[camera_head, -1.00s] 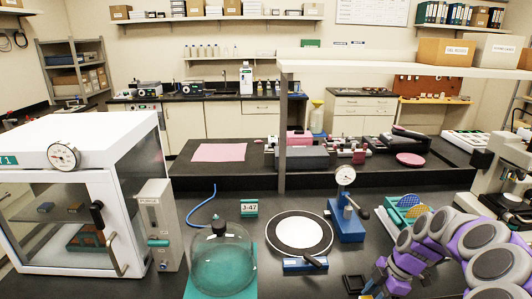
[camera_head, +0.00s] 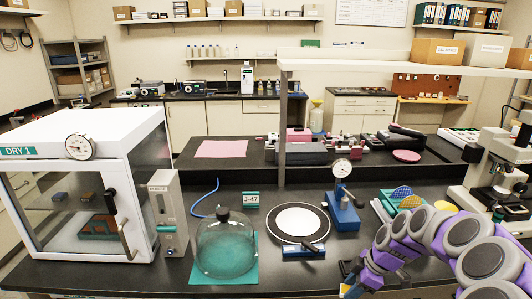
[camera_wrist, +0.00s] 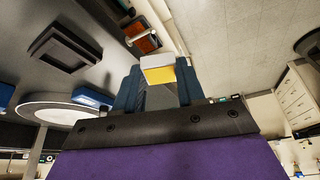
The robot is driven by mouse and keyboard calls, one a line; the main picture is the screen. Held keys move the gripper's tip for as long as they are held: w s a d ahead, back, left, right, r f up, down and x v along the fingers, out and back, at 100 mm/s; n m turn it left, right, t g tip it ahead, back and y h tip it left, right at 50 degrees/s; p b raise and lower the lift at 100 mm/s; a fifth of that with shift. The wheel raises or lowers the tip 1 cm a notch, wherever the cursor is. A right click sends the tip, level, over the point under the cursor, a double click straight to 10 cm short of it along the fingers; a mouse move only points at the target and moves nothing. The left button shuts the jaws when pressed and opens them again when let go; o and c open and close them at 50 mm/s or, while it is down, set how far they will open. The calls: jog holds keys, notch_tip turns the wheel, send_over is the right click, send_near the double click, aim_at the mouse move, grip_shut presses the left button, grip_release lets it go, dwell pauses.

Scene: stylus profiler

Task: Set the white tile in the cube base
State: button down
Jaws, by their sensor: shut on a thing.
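My gripper (camera_wrist: 157,80) is shut on a small tile (camera_wrist: 158,70), white on one face and yellow on another, held between the dark fingertips in the wrist view. In the head view my gripper (camera_head: 354,280) is low at the front edge of the black bench, with a bit of yellow (camera_head: 352,290) showing at it. A black square frame (camera_wrist: 70,48) with a recessed middle, which may be the cube base, lies on the bench to the left of the fingers in the wrist view. The tile is apart from it. My arm seems to hide that frame in the head view.
A round black plate with a white disc (camera_head: 300,219) and a blue-handled tool (camera_head: 303,249) lie left of my gripper. A dial gauge on a blue stand (camera_head: 342,216) stands behind. A glass bell jar (camera_head: 226,246) is further left. A microscope (camera_head: 492,165) stands right.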

jog(key=a+m+t+h, duration=0.1)
jog(key=a+m, duration=0.2)
jog(key=m, duration=0.2)
jog(key=a+f+m+t+h, duration=0.1)
jog(key=a+m, duration=0.2)
jog(key=m, duration=0.2)
jog(key=w+a+f+m+t+h, duration=0.1)
jog(key=a+m+h, duration=0.1)
jog(key=a+m, duration=0.2)
jog(key=shift+a+m, duration=0.1)
jog(key=shift+m, duration=0.3)
